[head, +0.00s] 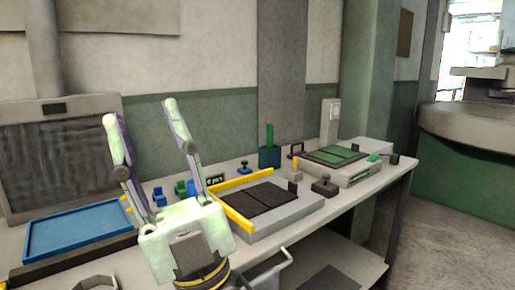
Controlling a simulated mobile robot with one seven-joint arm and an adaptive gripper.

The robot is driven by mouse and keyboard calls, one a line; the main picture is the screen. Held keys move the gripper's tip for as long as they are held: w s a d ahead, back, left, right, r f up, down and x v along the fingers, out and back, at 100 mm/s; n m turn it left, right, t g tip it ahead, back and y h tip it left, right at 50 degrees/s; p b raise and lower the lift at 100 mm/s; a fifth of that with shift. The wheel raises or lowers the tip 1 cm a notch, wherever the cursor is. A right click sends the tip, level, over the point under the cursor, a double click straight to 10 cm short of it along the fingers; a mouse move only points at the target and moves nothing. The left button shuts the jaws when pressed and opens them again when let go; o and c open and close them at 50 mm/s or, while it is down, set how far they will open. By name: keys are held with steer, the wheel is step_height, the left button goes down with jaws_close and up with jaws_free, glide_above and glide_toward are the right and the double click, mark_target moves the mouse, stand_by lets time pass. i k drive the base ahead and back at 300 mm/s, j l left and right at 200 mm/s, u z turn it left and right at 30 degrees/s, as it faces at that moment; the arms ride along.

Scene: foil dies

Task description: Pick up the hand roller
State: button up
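My gripper (141,110) is open and empty, its two pale fingers spread wide and pointing up in front of the bench. I cannot clearly pick out the hand roller. A small purple item with a handle-like frame (296,150) stands towards the back of the bench, beside the green-topped unit, and may be it, but it is too small to be sure. My gripper is well to the left of this item and not touching it. My gripper and wrist hide part of the bench's middle left.
The bench (340,207) carries a blue tray (75,240), a grey block with dark plates (268,200) and a yellow bar (235,212), a green-topped unit (335,155), a dark knobbed stamp (324,186), a blue knobbed stamp (244,168) and a teal holder (269,157). Bare bench shows along the front right.

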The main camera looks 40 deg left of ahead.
mark_target(269, 127)
steer(key=k+u, duration=0.25)
steer(key=k+j+u, duration=0.25)
steer(key=k, duration=0.2)
steer(key=i+l+u, duration=0.1)
steer(key=u, duration=2.85)
steer(key=k+l, duration=0.1)
steer(key=l, duration=0.5)
steer(key=k+l, duration=0.15)
steer(key=l, duration=0.45)
steer(key=k+l, duration=0.1)
steer(key=l, duration=0.5)
steer(key=k+l, duration=0.15)
steer(key=l, duration=0.45)
steer(key=k+l, duration=0.1)
steer(key=l, duration=0.5)
steer(key=k+l, duration=0.15)
steer(key=l, duration=0.4)
steer(key=k+l, duration=0.1)
steer(key=l, duration=0.5)
steer(key=k+l, duration=0.1)
steer(key=l, duration=1.85)
steer(key=i+u, duration=0.05)
